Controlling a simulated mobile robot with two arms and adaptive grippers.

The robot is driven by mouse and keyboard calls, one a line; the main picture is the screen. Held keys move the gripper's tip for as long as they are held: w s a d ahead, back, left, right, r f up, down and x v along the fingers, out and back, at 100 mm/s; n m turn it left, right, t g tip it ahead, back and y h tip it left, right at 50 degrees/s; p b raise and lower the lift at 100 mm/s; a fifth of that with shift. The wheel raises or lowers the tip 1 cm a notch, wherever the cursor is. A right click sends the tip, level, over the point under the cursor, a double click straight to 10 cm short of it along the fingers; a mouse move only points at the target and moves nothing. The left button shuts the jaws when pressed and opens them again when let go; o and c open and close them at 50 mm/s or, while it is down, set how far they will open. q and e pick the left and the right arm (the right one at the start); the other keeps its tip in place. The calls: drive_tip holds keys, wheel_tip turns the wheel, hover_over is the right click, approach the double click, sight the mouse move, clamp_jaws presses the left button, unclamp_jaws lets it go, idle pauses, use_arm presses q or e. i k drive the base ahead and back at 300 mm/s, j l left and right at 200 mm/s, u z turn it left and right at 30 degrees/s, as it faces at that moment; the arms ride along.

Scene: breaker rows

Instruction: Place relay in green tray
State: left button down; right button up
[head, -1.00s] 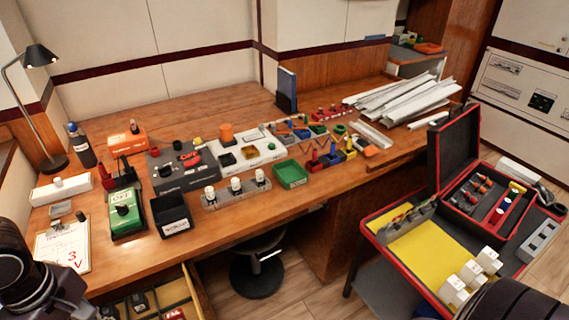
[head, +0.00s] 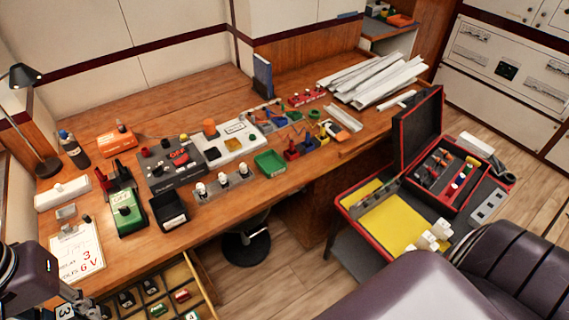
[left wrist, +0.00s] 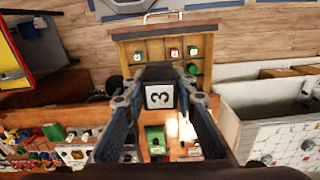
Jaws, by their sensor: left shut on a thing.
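A relay (left wrist: 159,95) with a dark body and a white label marked 3 is held between the fingers of my left gripper (left wrist: 159,101), which is shut on it. In the head view this relay (head: 65,311) shows only partly at the bottom left corner, beside my left gripper (head: 76,297). The green tray (head: 270,163) lies on the workbench near its front edge, right of the row of white-topped parts; it looks empty. The gripper and relay are well left of the tray, near the open drawer.
An open wooden drawer (head: 196,283) holds several relays in compartments. A black bin (head: 169,211), a green tester (head: 126,213) and a clipboard (head: 77,251) reading 3 and 6 V stand on the workbench (head: 170,96). A red-edged case (head: 345,212) lies open at right.

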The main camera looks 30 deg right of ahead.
sight(270, 165)
drive_tip(key=i+l+z, duration=0.15)
drive_tip(key=z, duration=0.2)
drive_tip(key=i+l+z, duration=0.1)
drive_tip(key=z, duration=0.25)
drive_tip(key=i+l+z, duration=0.1)
drive_tip(key=z, duration=0.25)
drive_tip(key=i, duration=0.5)
drive_tip(key=i+l, duration=0.15)
drive_tip(key=i, duration=0.3)
